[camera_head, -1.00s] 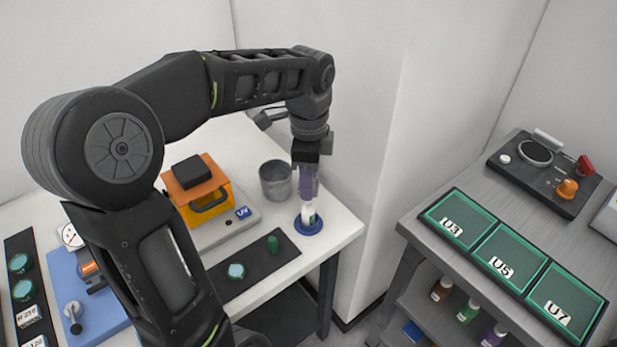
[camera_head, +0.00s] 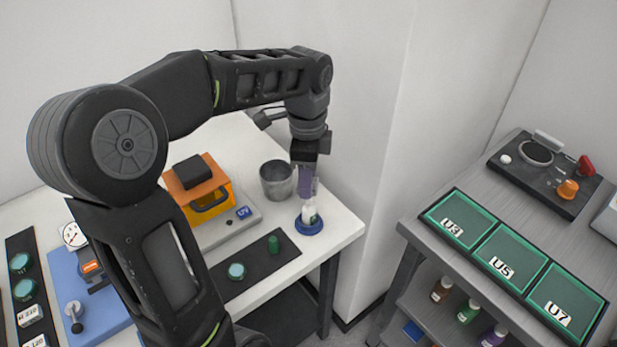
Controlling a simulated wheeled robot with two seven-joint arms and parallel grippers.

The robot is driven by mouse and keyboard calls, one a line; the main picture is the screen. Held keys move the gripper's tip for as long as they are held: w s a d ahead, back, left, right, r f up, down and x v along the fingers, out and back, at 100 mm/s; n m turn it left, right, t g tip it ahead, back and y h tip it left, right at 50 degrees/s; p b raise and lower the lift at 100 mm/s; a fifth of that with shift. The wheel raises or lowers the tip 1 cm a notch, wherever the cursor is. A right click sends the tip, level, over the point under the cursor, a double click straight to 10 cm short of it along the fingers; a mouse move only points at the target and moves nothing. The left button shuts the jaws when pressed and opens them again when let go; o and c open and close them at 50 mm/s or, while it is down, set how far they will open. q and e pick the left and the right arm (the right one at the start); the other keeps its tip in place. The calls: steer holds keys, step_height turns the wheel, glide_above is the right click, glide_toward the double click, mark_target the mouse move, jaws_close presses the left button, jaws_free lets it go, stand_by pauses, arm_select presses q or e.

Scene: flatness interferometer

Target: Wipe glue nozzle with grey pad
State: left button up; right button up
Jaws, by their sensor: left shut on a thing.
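A small white bottle (camera_head: 309,213) with a green mark, which looks like the glue bottle, stands upright at a round blue base (camera_head: 309,226) near the white table's right corner. My left gripper (camera_head: 307,190) points straight down over it. Its purplish fingers are shut at the bottle's top and hide that end, so the nozzle cannot be made out. I cannot clearly tell a grey pad in this view. My right gripper is not in view.
A grey metal cup (camera_head: 276,181) stands close left of the gripper. An orange box with a dark block (camera_head: 193,172) on top is further left. A dark strip (camera_head: 250,268) lies in front. A grey bench (camera_head: 425,240) with green-framed trays stands right, across a gap.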

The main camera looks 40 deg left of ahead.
arm_select(q)
steer(key=shift+d, duration=0.1)
steer(key=shift+s+d, duration=0.3)
steer(key=shift+d, duration=0.25)
steer(key=shift+a, duration=0.1)
stand_by(0.4)
steer(key=shift+w+a, duration=0.3)
steer(key=shift+a, duration=0.25)
steer(key=shift+d, duration=0.15)
steer(key=shift+s+d, duration=0.3)
steer(key=shift+d, duration=0.2)
stand_by(0.4)
